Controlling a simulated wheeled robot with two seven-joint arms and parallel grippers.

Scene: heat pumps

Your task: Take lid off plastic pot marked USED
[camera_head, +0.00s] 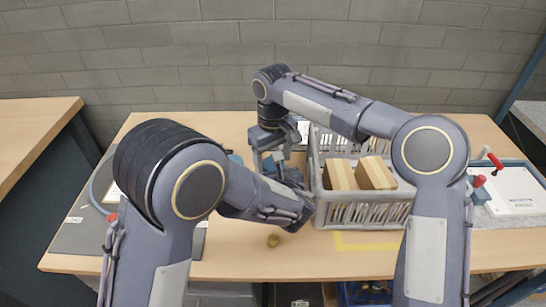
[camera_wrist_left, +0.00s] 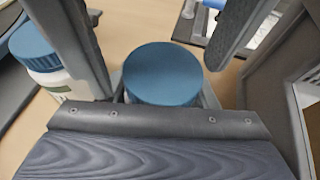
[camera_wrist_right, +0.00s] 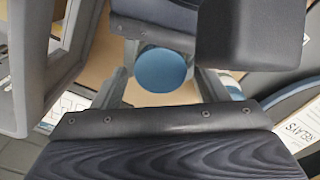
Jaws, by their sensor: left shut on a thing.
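A pot with a round blue lid (camera_wrist_left: 163,73) sits between my left gripper's (camera_wrist_left: 163,90) fingers, which are shut on the pot. The lid hides its body and any marking. The blue lid also shows in the right wrist view (camera_wrist_right: 160,70), between the fingertips of my right gripper (camera_wrist_right: 162,78), which look open with narrow gaps. In the head view, my left gripper (camera_head: 298,207) is over the front middle of the table, with my right gripper (camera_head: 272,145) behind it. A second white pot with a blue lid (camera_wrist_left: 35,50) stands at the left in the left wrist view.
A grey crate (camera_head: 358,214) with cardboard boxes (camera_head: 374,173) stands right of my grippers. A small brass piece (camera_head: 273,240) lies near the table's front edge. A grey mat (camera_head: 75,232) is at the left. A white-topped tray (camera_head: 515,190) is at the right.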

